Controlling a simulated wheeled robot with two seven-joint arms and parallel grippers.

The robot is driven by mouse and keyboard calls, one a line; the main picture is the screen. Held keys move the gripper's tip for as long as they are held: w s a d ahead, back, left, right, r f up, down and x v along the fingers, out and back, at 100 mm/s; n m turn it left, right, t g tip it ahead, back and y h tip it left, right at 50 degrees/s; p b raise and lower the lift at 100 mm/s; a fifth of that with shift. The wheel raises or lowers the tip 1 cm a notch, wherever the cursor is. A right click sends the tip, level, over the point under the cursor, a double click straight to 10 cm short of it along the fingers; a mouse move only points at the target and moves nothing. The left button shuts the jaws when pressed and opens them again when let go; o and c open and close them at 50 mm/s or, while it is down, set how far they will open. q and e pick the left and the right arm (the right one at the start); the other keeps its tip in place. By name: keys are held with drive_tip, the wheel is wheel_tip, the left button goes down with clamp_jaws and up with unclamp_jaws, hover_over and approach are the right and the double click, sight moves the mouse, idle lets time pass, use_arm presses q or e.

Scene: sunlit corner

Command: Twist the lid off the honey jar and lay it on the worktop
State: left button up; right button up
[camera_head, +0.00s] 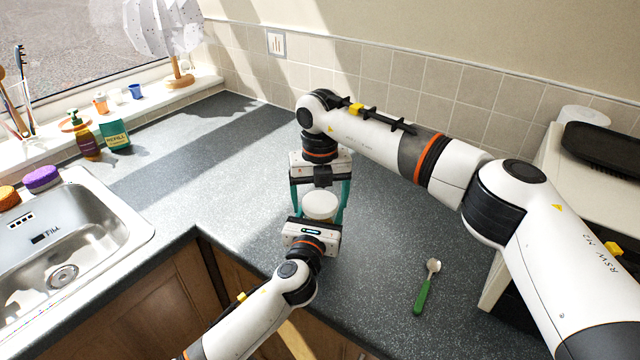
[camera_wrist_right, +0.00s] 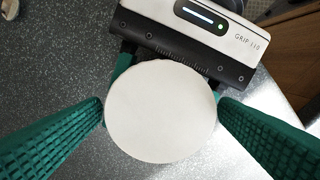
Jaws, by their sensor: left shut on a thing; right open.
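The honey jar (camera_head: 318,220) stands upright at the worktop (camera_head: 240,210), mostly hidden beneath its round white lid (camera_head: 320,204). The lid is on the jar and fills the middle of the right wrist view (camera_wrist_right: 160,110). My left gripper (camera_head: 314,222) is shut on the jar from the front; its fingertips are mostly hidden under the lid. My right gripper (camera_head: 320,202) is open, with its teal fingers on either side of the lid. In the right wrist view its fingers (camera_wrist_right: 160,112) flank the lid closely, and I cannot tell whether either touches it.
A green-handled spoon (camera_head: 425,288) lies on the worktop at the right. A sink (camera_head: 65,250) is at the left, with a soap bottle (camera_head: 85,138) and green refill pack (camera_head: 116,135) behind. A white appliance with a black tray (camera_head: 605,145) stands right. The worktop left of the jar is clear.

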drive_tip(key=shift+f, duration=0.2)
drive_tip(key=shift+c, duration=0.2)
drive_tip(key=c, duration=1)
drive_tip(key=shift+o, duration=0.2)
drive_tip(key=n, duration=0.2)
drive_tip(key=shift+n, duration=0.4)
drive_tip(key=shift+r, duration=0.2)
drive_tip(key=shift+r, duration=0.95)
